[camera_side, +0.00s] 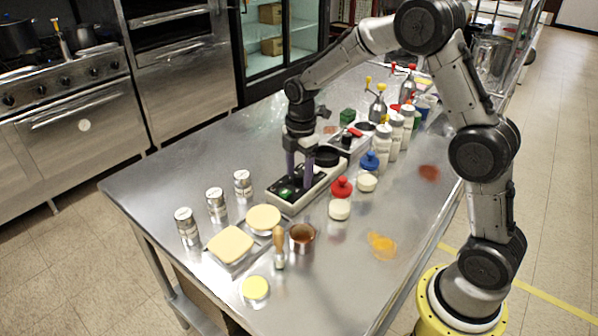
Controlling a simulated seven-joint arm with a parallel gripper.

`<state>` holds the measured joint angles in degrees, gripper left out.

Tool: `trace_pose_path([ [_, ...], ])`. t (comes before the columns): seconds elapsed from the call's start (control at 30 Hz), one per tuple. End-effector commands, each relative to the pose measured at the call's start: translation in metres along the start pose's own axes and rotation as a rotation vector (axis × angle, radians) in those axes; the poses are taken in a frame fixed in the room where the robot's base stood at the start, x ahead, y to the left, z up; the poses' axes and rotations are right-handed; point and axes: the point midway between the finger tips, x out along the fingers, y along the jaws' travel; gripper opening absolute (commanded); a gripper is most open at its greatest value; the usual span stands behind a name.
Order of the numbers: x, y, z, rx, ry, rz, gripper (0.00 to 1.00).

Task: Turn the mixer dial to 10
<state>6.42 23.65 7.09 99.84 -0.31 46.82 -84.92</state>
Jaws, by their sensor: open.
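A long, low cream-coloured unit (311,194) with a dark top lies near the middle of the steel table; it looks like the mixer. A small green-lit spot (286,190) shows on its near left part, perhaps the dial or its display. No number on the dial can be read at this size. My gripper (299,183) points straight down over the unit, with its two purple-grey fingers apart and their tips close to the dark top. I cannot tell whether the tips touch it. The fingers hide part of the top.
Metal shakers (216,204) stand to the left. Yellow-topped trays (231,244), a copper cup (302,238) and a brush (280,250) lie in front. Red-capped (341,188) and blue-capped (370,162) jars and white bottles (382,143) stand close on the right. The table's back left is clear.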

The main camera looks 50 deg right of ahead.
Motion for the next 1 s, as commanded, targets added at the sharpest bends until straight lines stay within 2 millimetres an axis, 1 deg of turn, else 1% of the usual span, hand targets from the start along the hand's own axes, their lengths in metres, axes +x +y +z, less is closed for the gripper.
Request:
trace_pose_path([
  [0.03, -0.0001, 0.0000, 0.0000, 0.000, 0.000, 0.000, 0.67],
  [0.07, -0.0002, 0.0000, 0.0000, 0.000, 0.000, 0.000, 0.64],
  [0.2, -0.0004, 0.0000, 0.0000, 0.000, 0.000, 0.000, 0.38],
  [0.27, -0.0004, 0.0000, 0.0000, 0.000, 0.000, 0.000, 0.28],
  [0.3, -0.0004, 0.0000, 0.0000, 0.000, 0.000, 0.000, 0.20],
  [0.37, -0.0005, 0.0000, 0.0000, 0.000, 0.000, 0.000, 0.10],
  [0.4, -0.0005, 0.0001, 0.0000, 0.000, 0.000, 0.000, 0.02],
  [0.43, -0.0006, 0.0000, 0.0000, 0.000, 0.000, 0.000, 0.00],
  [0.77, -0.0009, 0.0002, -0.0001, 0.021, -0.001, 0.001, 0.00],
  [1.0, -0.0012, 0.0001, -0.0004, 0.132, -0.006, 0.001, 0.00],
])
